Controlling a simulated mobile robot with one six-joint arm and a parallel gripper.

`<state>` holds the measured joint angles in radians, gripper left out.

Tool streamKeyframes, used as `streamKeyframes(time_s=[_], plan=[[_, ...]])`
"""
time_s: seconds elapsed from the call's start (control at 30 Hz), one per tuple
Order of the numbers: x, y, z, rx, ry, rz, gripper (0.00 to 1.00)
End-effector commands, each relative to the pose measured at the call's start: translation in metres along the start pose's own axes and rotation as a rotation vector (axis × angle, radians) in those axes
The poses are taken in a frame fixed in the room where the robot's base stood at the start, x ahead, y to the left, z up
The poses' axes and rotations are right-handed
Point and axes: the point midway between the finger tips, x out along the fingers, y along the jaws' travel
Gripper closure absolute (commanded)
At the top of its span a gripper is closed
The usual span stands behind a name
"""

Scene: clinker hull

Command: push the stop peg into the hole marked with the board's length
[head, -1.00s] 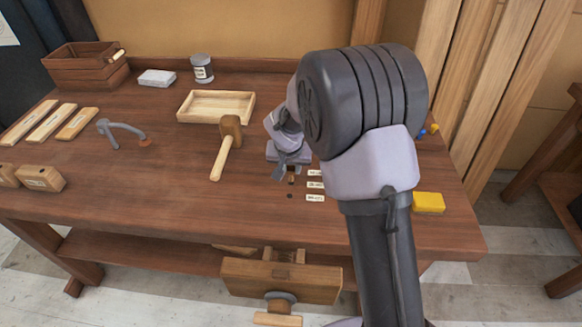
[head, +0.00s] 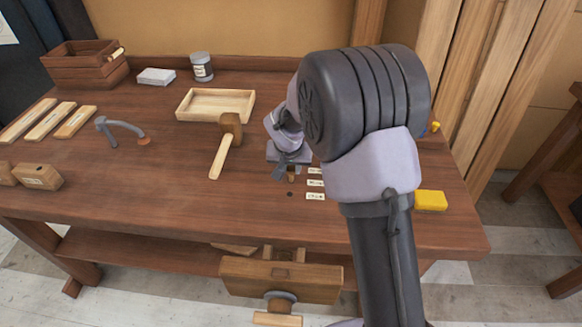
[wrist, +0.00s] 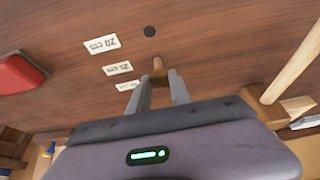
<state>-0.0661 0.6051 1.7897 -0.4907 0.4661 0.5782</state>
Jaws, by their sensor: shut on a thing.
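My gripper (head: 287,174) points down over the bench, right of the mallet, in the head view. In the wrist view its two fingers (wrist: 158,84) stand on either side of a small wooden stop peg (wrist: 158,66), shut on it. The peg's tip shows below the fingers in the head view (head: 291,179). One dark hole (wrist: 150,31) is open in the bench, beyond the peg in the wrist view; it also shows in the head view (head: 290,194). White labels stand in a row beside the holes, the nearest (head: 315,196) by the open hole. Whether the peg is in a hole is hidden.
A mallet (head: 227,145) lies left of my gripper, with a shallow wooden tray (head: 215,105) behind it. Three boards (head: 50,121) lie at the far left. A yellow block (head: 430,200) sits at the right; the wrist view shows a red block (wrist: 20,72). The bench's front middle is clear.

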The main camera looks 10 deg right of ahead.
Motion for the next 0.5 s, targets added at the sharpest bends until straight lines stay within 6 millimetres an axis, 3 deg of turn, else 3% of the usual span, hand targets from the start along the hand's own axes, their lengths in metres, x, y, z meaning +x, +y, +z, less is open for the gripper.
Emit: streamKeyframes(time_s=[0.5], plan=[[0.0118,0.0000,0.0050,0.000,0.000,0.000,1.00]])
